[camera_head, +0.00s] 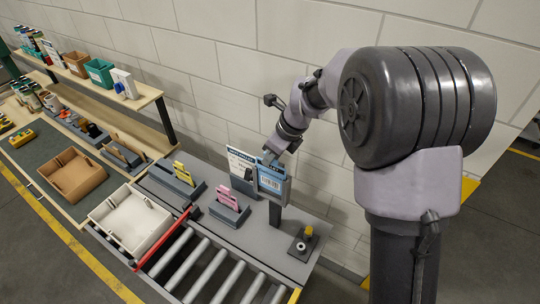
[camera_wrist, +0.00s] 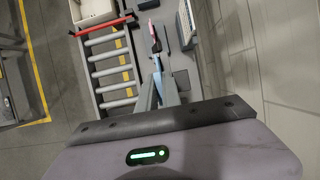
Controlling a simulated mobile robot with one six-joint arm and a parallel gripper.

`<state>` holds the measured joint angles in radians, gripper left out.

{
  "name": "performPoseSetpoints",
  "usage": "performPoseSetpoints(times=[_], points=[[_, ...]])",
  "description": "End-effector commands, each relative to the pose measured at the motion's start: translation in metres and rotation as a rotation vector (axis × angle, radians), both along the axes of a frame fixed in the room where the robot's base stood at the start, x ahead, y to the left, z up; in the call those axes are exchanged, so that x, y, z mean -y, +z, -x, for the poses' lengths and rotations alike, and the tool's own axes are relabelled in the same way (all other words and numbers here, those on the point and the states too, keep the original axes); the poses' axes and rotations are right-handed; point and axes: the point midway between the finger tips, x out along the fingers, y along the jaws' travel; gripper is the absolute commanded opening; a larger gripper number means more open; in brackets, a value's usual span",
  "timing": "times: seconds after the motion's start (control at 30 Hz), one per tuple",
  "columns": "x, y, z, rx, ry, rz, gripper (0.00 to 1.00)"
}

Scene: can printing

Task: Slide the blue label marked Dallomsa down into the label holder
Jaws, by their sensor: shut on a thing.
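The blue label (camera_head: 270,181), with a white barcode panel, stands upright at the label holder (camera_head: 276,213), a dark frame on a post at the back of the grey table. The lettering on the label is too small to read. My gripper (camera_head: 268,160) is at the label's top edge, shut on it from above. The label's lower part is at the holder's frame; I cannot tell how deep it sits. In the wrist view my gripper's fingers (camera_wrist: 157,72) come together, with the label seen nearly edge-on and hard to make out.
A white sign board (camera_head: 241,166) stands just left of the holder. Pink cards (camera_head: 227,197) and yellow cards (camera_head: 182,173) stand in grey stands. A roller conveyor (camera_head: 205,268) with a red bar (camera_head: 162,240) and a white bin (camera_head: 130,223) lie to the front left. The wall is close behind.

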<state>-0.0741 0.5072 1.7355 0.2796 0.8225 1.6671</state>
Motion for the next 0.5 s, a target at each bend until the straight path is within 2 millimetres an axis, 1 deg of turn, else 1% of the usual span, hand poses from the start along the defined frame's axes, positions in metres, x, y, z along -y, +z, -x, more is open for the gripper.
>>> performPoseSetpoints(times=[0.5], points=[[0.000, -0.017, 0.000, 0.000, 0.000, 0.000, 0.00]])
